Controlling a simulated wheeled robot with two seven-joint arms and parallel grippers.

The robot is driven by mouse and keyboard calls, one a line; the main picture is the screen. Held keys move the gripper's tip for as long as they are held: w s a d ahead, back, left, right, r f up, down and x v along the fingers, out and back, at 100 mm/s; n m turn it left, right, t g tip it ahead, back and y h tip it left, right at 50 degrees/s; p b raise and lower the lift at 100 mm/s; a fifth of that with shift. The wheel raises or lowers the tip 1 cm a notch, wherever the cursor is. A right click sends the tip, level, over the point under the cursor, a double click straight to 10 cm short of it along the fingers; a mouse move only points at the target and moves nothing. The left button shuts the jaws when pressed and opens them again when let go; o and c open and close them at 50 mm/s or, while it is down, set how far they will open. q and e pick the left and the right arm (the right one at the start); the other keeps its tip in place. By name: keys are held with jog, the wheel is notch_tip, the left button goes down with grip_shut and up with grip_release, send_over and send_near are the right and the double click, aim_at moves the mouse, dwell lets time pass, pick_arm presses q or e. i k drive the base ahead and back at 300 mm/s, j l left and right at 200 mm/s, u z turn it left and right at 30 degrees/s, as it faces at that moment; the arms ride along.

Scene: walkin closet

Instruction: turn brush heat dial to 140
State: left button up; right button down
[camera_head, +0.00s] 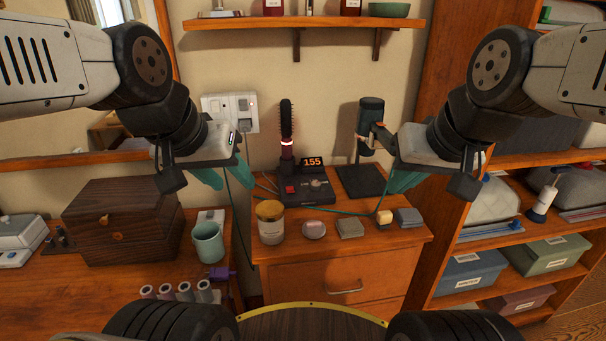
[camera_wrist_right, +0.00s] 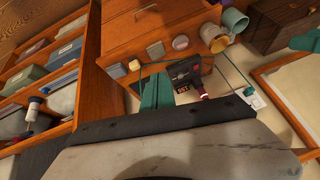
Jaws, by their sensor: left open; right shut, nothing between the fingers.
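The brush heat base (camera_head: 306,188) is a dark box on the wooden cabinet. Its orange display (camera_head: 311,162) reads 155. A small dial (camera_head: 316,184) sits on its top, beside a red switch (camera_head: 290,189). The round hot brush (camera_head: 287,128) stands upright at its back left, with a glowing pink band. The base also shows in the right wrist view (camera_wrist_right: 186,70), beyond the fingers. My left gripper (camera_head: 226,176) is open and empty, left of the base. My right gripper (camera_head: 404,181) is shut and empty, right of the base; its teal fingers show in the wrist view (camera_wrist_right: 157,93).
A dark stand (camera_head: 371,118) is behind my right gripper. A lidded jar (camera_head: 270,222), a round tin (camera_head: 314,228) and small blocks (camera_head: 350,228) line the cabinet's front. A green cord (camera_head: 345,213) crosses the top. A mug (camera_head: 208,242) and wooden box (camera_head: 125,220) are left; shelves are right.

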aim_at(316, 186)
jog(key=i+l+u, duration=0.1)
jog(key=l+u, duration=0.2)
jog(key=u, duration=0.15)
jog(key=l+u, duration=0.45)
jog(key=i+j, duration=0.05)
jog(key=j, duration=0.05)
